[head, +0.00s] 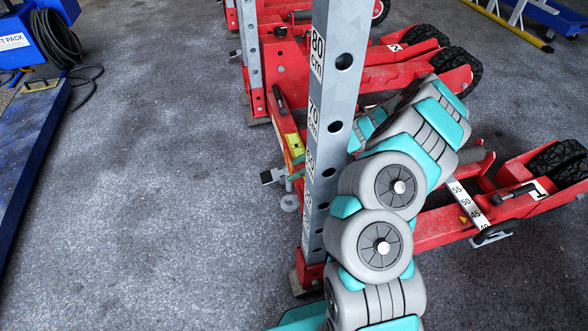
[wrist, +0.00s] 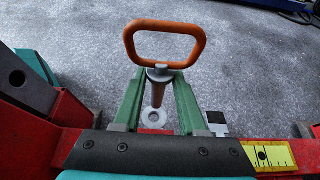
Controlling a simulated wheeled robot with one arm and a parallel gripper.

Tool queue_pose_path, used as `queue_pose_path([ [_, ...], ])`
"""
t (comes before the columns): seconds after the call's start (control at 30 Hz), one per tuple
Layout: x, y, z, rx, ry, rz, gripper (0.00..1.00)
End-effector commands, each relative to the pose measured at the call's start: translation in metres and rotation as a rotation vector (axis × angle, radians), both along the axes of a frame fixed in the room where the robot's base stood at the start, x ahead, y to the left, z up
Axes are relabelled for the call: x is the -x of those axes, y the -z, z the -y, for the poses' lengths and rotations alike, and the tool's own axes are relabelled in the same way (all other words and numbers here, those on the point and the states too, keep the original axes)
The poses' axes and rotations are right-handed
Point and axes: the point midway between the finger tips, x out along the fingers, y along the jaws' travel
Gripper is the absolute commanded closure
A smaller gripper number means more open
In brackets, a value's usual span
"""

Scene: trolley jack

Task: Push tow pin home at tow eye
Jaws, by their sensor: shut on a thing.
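The tow pin (wrist: 157,93) has an orange loop handle, a grey collar and a rust-brown shaft, seen in the wrist view. My gripper (wrist: 158,74) has two green fingers, shut on the pin around its collar below the loop. The tow eye (wrist: 154,117) is a pale round ring, below the pin in the picture. The shaft's lower end overlaps the ring's far edge in the picture; I cannot tell whether it is in the hole. In the head view the tow eye (head: 290,203) shows left of the perforated post, and the pin is mostly hidden.
A grey perforated post (head: 330,110) with centimetre marks stands close beside my arm. Red jacks (head: 440,225) with black wheels lie to the right. A blue platform (head: 30,150) and a coiled black hose (head: 57,38) are at left. The grey floor between is clear.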

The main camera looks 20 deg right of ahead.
Motion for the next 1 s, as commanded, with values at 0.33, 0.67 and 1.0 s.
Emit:
queue_pose_path([
  [0.33,0.0,0.011,0.0,0.0,0.001,0.0,1.0],
  [0.67,0.0,0.042,0.0,0.001,0.0,-0.001,1.0],
  [1.0,0.0,0.056,0.0,0.001,0.0,-0.001,1.0],
])
